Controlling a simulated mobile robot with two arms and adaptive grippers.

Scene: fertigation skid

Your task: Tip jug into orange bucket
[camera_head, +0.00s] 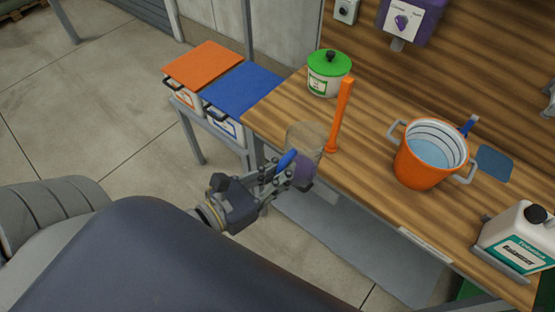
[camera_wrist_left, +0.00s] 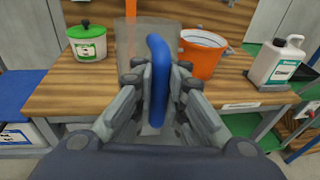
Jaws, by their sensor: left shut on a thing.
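A clear jug (camera_head: 306,138) with a blue handle (camera_head: 286,160) and purple liquid low in it shows at the bench's near left edge. My left gripper (camera_head: 284,172) is shut on the handle; the jug looks roughly upright. In the left wrist view the blue handle (camera_wrist_left: 158,80) stands between the fingers, and the see-through jug body is faint behind it. The orange bucket (camera_head: 418,172) stands on the bench to the right of the jug, apart from it, with grey side handles and pale bluish contents. It also shows in the left wrist view (camera_wrist_left: 200,62). My right gripper is not in view.
An orange upright bar (camera_head: 340,115) stands on the wooden bench (camera_head: 375,205) between jug and bucket. A green-lidded tub (camera_head: 328,75) is behind left, a white canister (camera_head: 515,235) front right. Orange-lidded (camera_head: 203,62) and blue-lidded (camera_head: 243,90) bins stand left of the bench.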

